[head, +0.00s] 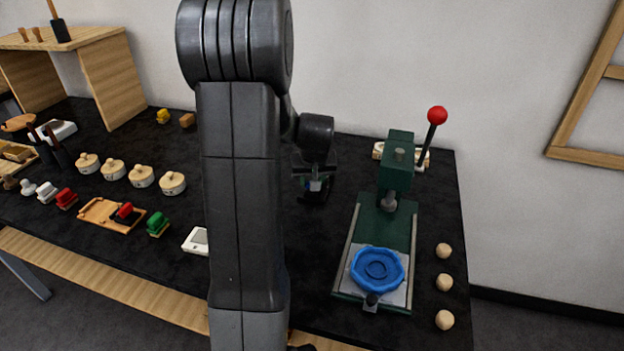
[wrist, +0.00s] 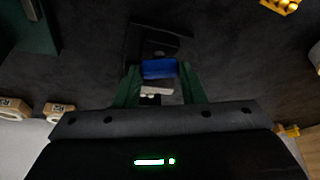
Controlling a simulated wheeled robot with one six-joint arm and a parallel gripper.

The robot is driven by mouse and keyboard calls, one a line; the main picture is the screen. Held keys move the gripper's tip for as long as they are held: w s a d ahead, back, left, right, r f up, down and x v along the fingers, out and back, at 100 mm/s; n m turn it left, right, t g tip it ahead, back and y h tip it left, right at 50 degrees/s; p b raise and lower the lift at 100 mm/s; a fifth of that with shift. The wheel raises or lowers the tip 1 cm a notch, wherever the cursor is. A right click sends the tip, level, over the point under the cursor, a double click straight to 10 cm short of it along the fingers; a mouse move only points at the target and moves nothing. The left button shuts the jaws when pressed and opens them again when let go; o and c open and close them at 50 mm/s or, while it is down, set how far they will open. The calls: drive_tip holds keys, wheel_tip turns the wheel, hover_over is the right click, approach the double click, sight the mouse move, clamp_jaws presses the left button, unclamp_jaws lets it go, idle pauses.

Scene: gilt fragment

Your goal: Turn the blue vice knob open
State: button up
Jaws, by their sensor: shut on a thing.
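The blue vice knob (wrist: 158,68) shows in the wrist view as a small blue block between the green fingers of my gripper (wrist: 158,80). The fingers are shut on it, one on each side. A dark, flat-sided body (wrist: 150,42), seemingly the vice, lies just beyond the knob. A small pale piece (wrist: 156,91) shows between the fingers below the knob. In the head view my gripper (head: 316,187) is over the dark table, left of the green press; the vice is mostly hidden there, and how far the knob is turned cannot be told.
A green press (head: 398,165) with a red-balled lever stands right of my gripper, a blue dish (head: 377,270) on its bed. Several wooden balls (head: 444,281) lie at the right edge. Lidded pots (head: 142,176) and a green brush-like block (head: 157,224) are left. My arm hides the middle.

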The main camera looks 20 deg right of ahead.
drive_tip(key=n+y+b, duration=0.1)
drive_tip(key=n+b, duration=0.1)
drive_tip(key=n+y+b, duration=0.1)
drive_tip(key=n+b, duration=0.1)
drive_tip(key=n, duration=0.1)
drive_tip(key=shift+d+f, duration=0.15)
drive_tip(key=shift+d, duration=0.05)
drive_tip(key=n+y+b, duration=0.1)
drive_tip(key=n, duration=0.2)
drive_tip(key=n+g+y+b, duration=0.1)
drive_tip(key=n, duration=0.1)
drive_tip(key=shift+d+n, duration=0.1)
drive_tip(key=shift+n, duration=0.3)
drive_tip(key=shift+r, duration=0.2)
